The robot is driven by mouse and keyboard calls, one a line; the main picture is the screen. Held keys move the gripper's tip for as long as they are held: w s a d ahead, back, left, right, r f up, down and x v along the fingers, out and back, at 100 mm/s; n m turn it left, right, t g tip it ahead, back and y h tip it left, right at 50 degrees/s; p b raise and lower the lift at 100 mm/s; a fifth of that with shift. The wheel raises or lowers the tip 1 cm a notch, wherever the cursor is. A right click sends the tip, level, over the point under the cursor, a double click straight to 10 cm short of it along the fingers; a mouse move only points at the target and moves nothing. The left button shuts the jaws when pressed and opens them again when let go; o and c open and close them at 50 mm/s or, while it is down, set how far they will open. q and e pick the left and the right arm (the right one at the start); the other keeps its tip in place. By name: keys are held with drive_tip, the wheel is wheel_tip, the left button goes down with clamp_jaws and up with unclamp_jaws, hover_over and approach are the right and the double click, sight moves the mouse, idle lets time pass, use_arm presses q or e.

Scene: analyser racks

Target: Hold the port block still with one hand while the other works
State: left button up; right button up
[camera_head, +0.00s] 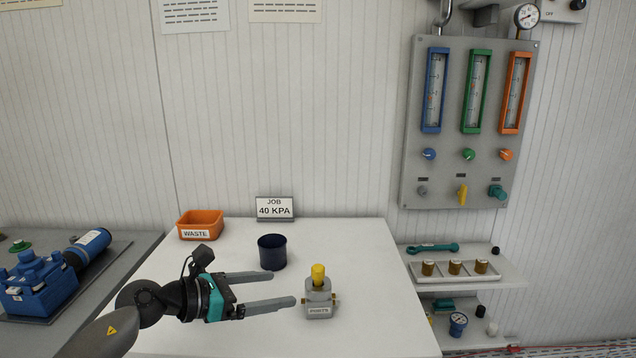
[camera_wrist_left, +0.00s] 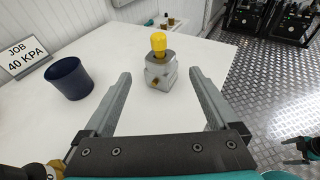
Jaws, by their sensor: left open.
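The grey port block (camera_head: 319,298), labelled PORTS, stands upright on the white table with a yellow knob (camera_head: 318,271) on top and brass fittings at its sides. In the left wrist view the port block (camera_wrist_left: 160,74) stands ahead of the fingertips, in line with the gap between them. My left gripper (camera_head: 284,288) is open and empty, just left of the block and apart from it. What looks like my right gripper (camera_wrist_left: 298,151) shows small at the right edge of the left wrist view, away from the table; its jaws are too small to read.
A dark blue cup (camera_head: 272,252) stands behind the left gripper. An orange WASTE bin (camera_head: 200,225) and a 40 KPA sign (camera_head: 275,209) are at the back. A shelf (camera_head: 512,275) with a tray of brass parts is at right. The table right of the block is clear.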

sight(314, 299)
use_arm(q)
wheel_tip(314, 299, down, 4)
drive_tip(key=b, duration=0.2)
drive_tip(key=shift+r+b, duration=0.1)
drive_tip(key=shift+b, duration=0.25)
drive_tip(key=shift+f, duration=0.25)
drive_tip(key=shift+w+d+f+b, duration=0.15)
drive_tip(key=shift+w+d+b, duration=0.15)
drive_tip(key=shift+d+b, duration=0.1)
use_arm(e)
wheel_tip(314, 299, down, 4)
drive_tip(key=w, duration=0.2)
use_arm(q)
drive_tip(key=b+x, duration=0.1)
drive_tip(key=x, duration=0.4)
drive_tip(key=shift+d+f+b, duration=0.1)
drive_tip(key=shift+b, duration=0.25)
drive_tip(key=shift+b+x, duration=0.55)
drive_tip(key=shift+x, duration=0.55)
drive_tip(key=shift+b+x, duration=0.35)
drive_tip(key=shift+x, duration=0.4)
use_arm(e)
drive_tip(key=w+a+r, duration=0.3)
drive_tip(key=w+a, duration=0.1)
drive_tip(key=w, duration=0.1)
drive_tip(key=shift+w+a+r, duration=0.15)
drive_tip(key=shift+w, duration=0.25)
use_arm(q)
drive_tip(key=c, duration=1.2)
